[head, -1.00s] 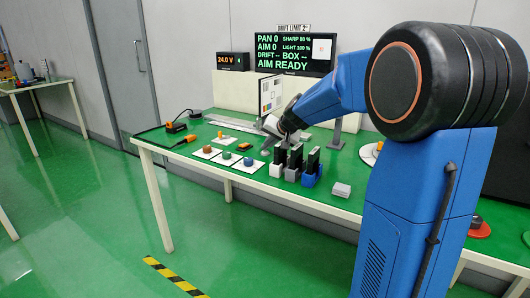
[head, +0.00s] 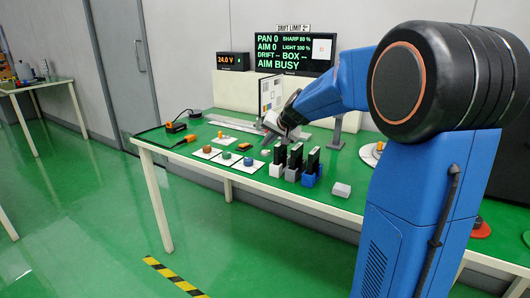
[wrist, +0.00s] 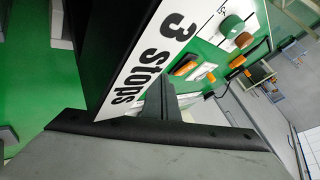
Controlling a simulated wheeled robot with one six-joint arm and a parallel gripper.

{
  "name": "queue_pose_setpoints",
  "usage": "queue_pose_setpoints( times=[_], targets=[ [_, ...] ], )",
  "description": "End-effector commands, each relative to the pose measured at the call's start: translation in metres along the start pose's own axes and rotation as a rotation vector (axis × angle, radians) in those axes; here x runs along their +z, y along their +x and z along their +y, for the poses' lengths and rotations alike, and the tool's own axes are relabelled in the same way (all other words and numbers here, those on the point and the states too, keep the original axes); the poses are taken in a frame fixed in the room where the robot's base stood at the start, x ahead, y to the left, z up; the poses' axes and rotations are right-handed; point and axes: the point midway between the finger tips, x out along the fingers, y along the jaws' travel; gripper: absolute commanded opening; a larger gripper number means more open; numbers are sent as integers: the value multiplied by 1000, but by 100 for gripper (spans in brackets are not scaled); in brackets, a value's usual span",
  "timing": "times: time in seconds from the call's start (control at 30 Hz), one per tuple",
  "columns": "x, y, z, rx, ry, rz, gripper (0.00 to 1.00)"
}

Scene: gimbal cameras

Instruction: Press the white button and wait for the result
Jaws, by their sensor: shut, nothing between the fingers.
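My gripper (head: 268,136) is over the far middle part of the green table (head: 165,141), low behind the row of upright dark cards, and its fingers are shut. In the wrist view its dark fingers (wrist: 165,105) show against a white panel (wrist: 150,62) marked "3 Stops". I cannot make out the white button in either view; it may be hidden by the gripper. The display (head: 294,51) reads "PAN 0", "AIM 0", "SHARP 80 %", "LIGHT 100 %", "DRIFT --", "BOX --" and "AIM BUSY".
Brown (head: 207,149), teal (head: 227,155) and blue (head: 248,161) knobs stand on white plates at the front left. A 24.0 V readout (head: 232,61) stands behind.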

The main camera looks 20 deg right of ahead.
Motion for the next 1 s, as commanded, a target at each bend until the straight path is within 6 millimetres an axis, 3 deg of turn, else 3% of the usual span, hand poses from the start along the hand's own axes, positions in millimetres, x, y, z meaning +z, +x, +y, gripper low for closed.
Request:
queue_pose_setpoints(
  times=[0.37,1.0],
  targets=[
    [-2,-3,-2,-1,0,0,0],
    [-25,-35,-25,-1,-1,1,0]
  ],
)
